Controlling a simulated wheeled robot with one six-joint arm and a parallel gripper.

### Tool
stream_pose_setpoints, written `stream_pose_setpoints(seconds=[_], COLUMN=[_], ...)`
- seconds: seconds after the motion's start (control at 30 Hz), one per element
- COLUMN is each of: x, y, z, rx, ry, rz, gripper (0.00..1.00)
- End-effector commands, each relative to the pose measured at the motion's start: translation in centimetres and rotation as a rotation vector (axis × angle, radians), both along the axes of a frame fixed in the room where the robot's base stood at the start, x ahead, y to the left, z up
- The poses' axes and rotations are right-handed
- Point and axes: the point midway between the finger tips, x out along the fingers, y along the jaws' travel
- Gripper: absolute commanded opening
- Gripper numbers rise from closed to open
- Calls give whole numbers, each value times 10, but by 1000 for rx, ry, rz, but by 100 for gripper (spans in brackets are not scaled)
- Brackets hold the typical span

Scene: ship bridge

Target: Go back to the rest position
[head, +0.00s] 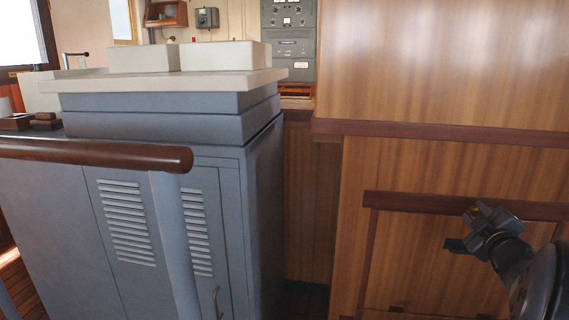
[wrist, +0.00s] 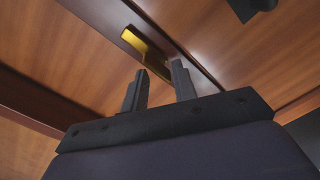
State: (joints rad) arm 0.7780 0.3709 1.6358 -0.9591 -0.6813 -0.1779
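My gripper (head: 470,228) is at the lower right of the head view, in front of a wood panel with a dark red-brown trim. In the wrist view my gripper (wrist: 159,66) shows two dark fingers with a clear gap between them. Nothing is held between them. A yellow brass-coloured piece (wrist: 142,46), like a handle or latch, lies beyond the fingertips against the wood. Its lower end appears in line with the gap; I cannot tell how far off it is.
A grey cabinet (head: 262,205) with louvred doors stands at left, with a pale top. A brown handrail (head: 90,152) crosses in front of it. Wood panelling (head: 440,60) fills the right side, close to my arm. An instrument panel (head: 289,40) is at the back.

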Motion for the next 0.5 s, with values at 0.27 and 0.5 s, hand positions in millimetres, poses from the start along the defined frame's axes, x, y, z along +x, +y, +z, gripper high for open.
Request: stream_pose_setpoints(seconds=[0.27, 0.5], x=[-1, -1], y=[-2, -3], z=[5, 4], rx=[274, 397], ry=[-65, -96], rz=[0, 0], gripper=[27, 27])
